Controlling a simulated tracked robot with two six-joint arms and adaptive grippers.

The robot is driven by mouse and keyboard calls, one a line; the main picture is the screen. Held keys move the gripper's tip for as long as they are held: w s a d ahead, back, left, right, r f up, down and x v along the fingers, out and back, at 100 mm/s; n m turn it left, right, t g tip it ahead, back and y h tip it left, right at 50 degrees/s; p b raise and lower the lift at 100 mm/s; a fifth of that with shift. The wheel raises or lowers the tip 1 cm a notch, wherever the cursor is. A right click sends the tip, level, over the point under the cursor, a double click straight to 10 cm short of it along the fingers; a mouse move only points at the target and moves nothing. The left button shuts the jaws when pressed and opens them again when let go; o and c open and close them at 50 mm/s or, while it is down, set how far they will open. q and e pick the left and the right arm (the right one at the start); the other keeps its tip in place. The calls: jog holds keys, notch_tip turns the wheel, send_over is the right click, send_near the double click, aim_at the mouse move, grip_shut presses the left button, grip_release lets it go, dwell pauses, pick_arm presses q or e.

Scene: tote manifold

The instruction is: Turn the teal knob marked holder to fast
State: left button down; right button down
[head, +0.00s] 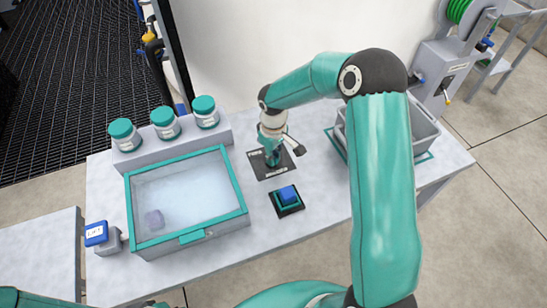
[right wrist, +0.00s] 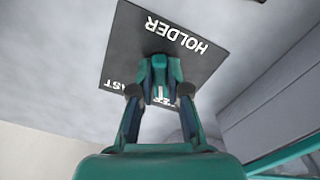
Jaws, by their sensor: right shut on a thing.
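The teal knob (right wrist: 160,66) stands on a black square plate (right wrist: 127,62) lettered HOLDER. A word ending in "AST" shows near one corner of the plate, and another word is partly covered by the gripper. My right gripper (right wrist: 160,88) is shut on the knob, with a finger on each side of it. In the head view my right gripper (head: 273,155) points down over the same plate (head: 272,174) and hides most of the knob. The knob's pointer direction cannot be read clearly. My left gripper is out of view.
A clear-lidded case (head: 187,240) and a riser (head: 136,153) with several teal-capped jars stand left of the plate. A blue button (head: 287,196) is just in front. A grey tote (head: 424,133) stands to the right. The table front is clear.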

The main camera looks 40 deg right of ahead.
jog(key=m+b, duration=0.2)
jog(key=shift+f+m, duration=0.2)
jog(key=shift+m, duration=0.1)
jog(key=m+b, duration=0.3)
jog(key=shift+a+m, duration=0.15)
jog(key=shift+m, duration=0.15)
jog(key=m+b, duration=0.2)
jog(key=m, duration=0.1)
jog(key=shift+w+a+r, duration=0.1)
jog(key=shift+r, duration=0.05)
jog(key=shift+w+a+r+m+b, duration=0.1)
jog(key=shift+m+b, duration=0.75)
jog(key=shift+m, duration=0.85)
jog(key=c, duration=1.1)
grip_release()
jog(key=shift+c, duration=0.2)
jog(key=shift+r, duration=0.1)
